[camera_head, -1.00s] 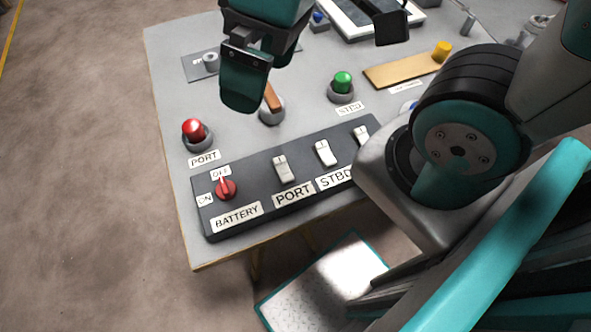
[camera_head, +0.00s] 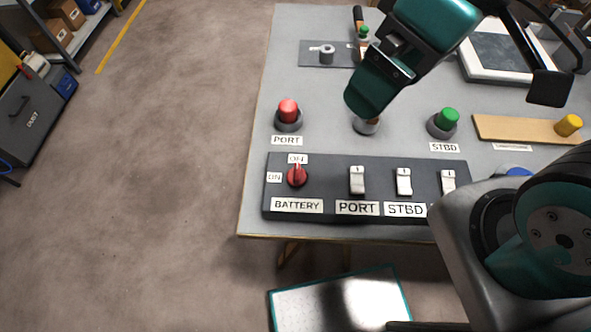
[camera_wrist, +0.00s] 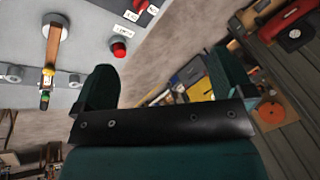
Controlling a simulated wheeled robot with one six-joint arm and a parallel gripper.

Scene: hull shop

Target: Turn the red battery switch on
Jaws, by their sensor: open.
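The red battery switch (camera_head: 297,176) is a round knob at the left end of the dark switch panel (camera_head: 385,218). In the wrist view, part of a red knob, probably this switch (camera_wrist: 140,5), shows at the top edge. My gripper (camera_head: 362,100) is above the table, beyond the panel and up-right of the switch, touching nothing visible. Its two fingers stand apart and empty in the wrist view (camera_wrist: 160,70).
A red PORT button (camera_head: 288,112) stands behind the switch. A lever's round base (camera_head: 367,126) shows below my gripper. White rocker switches (camera_head: 357,181) line the panel to the right. A green STBD button (camera_head: 446,118) is farther right. Open floor (camera_head: 170,180) lies left of the table.

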